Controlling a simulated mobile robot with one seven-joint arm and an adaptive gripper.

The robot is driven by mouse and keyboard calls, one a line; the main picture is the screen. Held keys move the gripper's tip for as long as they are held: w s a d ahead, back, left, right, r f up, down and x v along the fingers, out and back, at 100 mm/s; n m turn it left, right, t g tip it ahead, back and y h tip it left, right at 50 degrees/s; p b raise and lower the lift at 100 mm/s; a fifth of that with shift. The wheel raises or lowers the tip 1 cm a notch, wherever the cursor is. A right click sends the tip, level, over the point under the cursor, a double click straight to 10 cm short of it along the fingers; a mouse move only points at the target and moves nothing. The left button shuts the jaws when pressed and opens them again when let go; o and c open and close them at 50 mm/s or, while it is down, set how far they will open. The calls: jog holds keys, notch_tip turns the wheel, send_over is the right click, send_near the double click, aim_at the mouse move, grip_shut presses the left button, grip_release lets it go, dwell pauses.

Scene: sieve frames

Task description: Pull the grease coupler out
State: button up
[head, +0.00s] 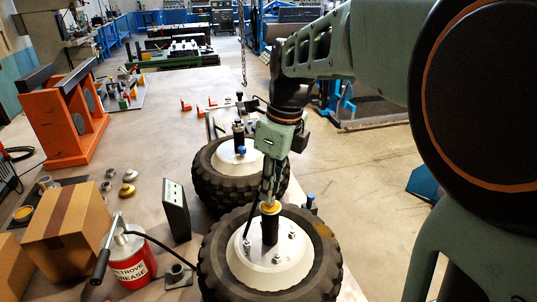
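The near wheel lies flat on the bench, with a black tyre (222,262) and a white hub (258,270). A dark upright post (270,230) with a brass-yellow ring (270,208) stands at the hub's middle. My gripper (270,198) points down, its fingertips at the top of this ring. The fingers look close together; whether they hold the coupler is too small to tell. The grease coupler is not clearly distinguishable there. A red-and-white grease can (131,262) stands left of the wheel, and a black hose (168,248) runs from it toward the tyre.
A second wheel (212,182) lies just behind, with a dark post and blue knob on its hub. A dark upright box (176,209) stands left of the wheels. Cardboard boxes (68,228) and an orange stand (68,125) are at the left. The bench's far middle is mostly clear.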

grip_shut()
jog(key=shift+r, duration=0.15)
jog(key=shift+r+p, duration=1.55)
jog(key=shift+p, duration=0.15)
jog(key=shift+f, duration=0.1)
